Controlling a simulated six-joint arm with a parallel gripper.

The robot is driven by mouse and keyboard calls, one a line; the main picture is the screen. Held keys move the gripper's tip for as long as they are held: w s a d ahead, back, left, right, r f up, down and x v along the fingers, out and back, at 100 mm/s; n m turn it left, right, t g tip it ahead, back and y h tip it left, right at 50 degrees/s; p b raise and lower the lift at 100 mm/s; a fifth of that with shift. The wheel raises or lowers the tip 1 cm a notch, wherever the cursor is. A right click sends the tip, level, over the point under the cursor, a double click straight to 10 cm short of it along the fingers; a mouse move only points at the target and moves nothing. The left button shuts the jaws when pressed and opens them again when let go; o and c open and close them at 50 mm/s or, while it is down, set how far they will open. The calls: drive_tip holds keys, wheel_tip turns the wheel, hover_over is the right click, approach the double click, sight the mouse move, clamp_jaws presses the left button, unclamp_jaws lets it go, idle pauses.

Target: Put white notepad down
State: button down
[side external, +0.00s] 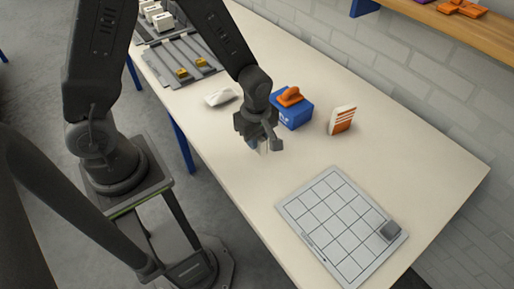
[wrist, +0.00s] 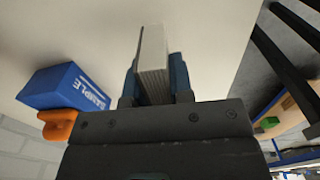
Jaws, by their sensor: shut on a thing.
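My gripper (wrist: 154,80) is shut on the white notepad (wrist: 152,50), which stands on edge between the blue-lined fingers in the wrist view. In the side view my gripper (side external: 263,146) hangs over the pale table, with only a small light bit of the notepad showing below it. I cannot tell from these views whether the notepad touches the table.
A blue box (side external: 292,112) with an orange object (side external: 290,96) on top and an orange-white upright card (side external: 342,120) stand right of my gripper. A white item (side external: 221,97) lies left. Bare table lies between.

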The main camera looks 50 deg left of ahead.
sight(257, 157)
drive_tip(key=shift+d+f, duration=0.15)
drive_tip(key=shift+f, duration=1.9)
drive_tip(key=shift+f, duration=0.15)
drive_tip(key=c, duration=1)
unclamp_jaws()
wheel_tip(257, 157, up, 12)
drive_tip(key=shift+r, duration=0.15)
drive_tip(key=shift+s+a+r+m+t, duration=0.5)
drive_tip(key=shift+s+r+m+t, duration=0.45)
drive_tip(key=shift+s+r+m, duration=1.5)
drive_tip(key=shift+s+a+r+m+t, duration=0.55)
drive_tip(key=shift+s+r+m+t, duration=0.6)
drive_tip(key=shift+r+m, duration=2.15)
drive_tip(key=shift+s+a+r+m+t, duration=0.5)
drive_tip(key=shift+s+r+m+t, duration=0.2)
drive_tip(key=shift+s+r+m, duration=2.1)
